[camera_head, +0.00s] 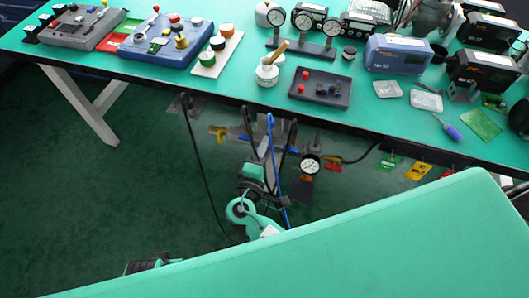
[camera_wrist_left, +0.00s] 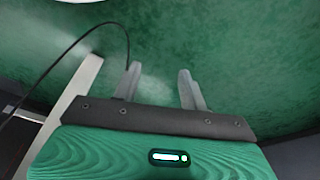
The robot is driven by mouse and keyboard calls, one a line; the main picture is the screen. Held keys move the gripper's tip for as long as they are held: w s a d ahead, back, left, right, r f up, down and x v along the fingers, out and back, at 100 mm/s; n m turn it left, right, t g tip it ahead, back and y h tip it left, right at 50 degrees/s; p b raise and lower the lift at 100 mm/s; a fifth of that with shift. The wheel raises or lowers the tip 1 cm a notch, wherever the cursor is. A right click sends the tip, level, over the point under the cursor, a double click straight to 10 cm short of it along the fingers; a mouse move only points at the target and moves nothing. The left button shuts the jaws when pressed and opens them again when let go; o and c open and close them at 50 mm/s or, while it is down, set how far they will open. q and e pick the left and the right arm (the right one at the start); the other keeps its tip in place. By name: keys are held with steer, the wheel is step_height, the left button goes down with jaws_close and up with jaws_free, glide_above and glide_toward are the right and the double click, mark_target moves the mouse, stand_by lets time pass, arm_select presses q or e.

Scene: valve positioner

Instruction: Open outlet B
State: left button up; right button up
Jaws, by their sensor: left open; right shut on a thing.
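My right gripper (camera_head: 258,163) is below the far table's front edge, among dark pipes, with its fingers pointing away from me. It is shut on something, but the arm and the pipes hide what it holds. A yellow handle (camera_head: 218,132) shows to its left, and a red handle (camera_head: 333,167) to its right beside a round gauge (camera_head: 310,165). No outlet lettering is readable, so I cannot tell which one is outlet B. My left gripper (camera_wrist_left: 160,88) is open and empty in the left wrist view, with bare green floor beyond its fingers.
The green table (camera_head: 240,92) carries control boxes, gauges, a white pot (camera_head: 267,74) and a dark tray (camera_head: 320,89). A blue hose (camera_head: 271,140) and black cables hang near the right gripper. Coloured tags, including a yellow one (camera_head: 418,171), hang at the right. Open floor lies at left.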

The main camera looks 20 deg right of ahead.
arm_select(q)
steer(key=shift+r+b, duration=0.3)
steer(key=shift+r, duration=0.65)
arm_select(e)
steer(key=shift+m, duration=0.4)
steer(key=o, duration=1)
arm_select(q)
step_height(320, 180, up, 2)
steer(key=shift+w+r+t+b, duration=0.15)
steer(key=shift+t+b, duration=0.15)
steer(key=shift+b, duration=0.15)
arm_select(e)
steer(key=v, duration=1.4)
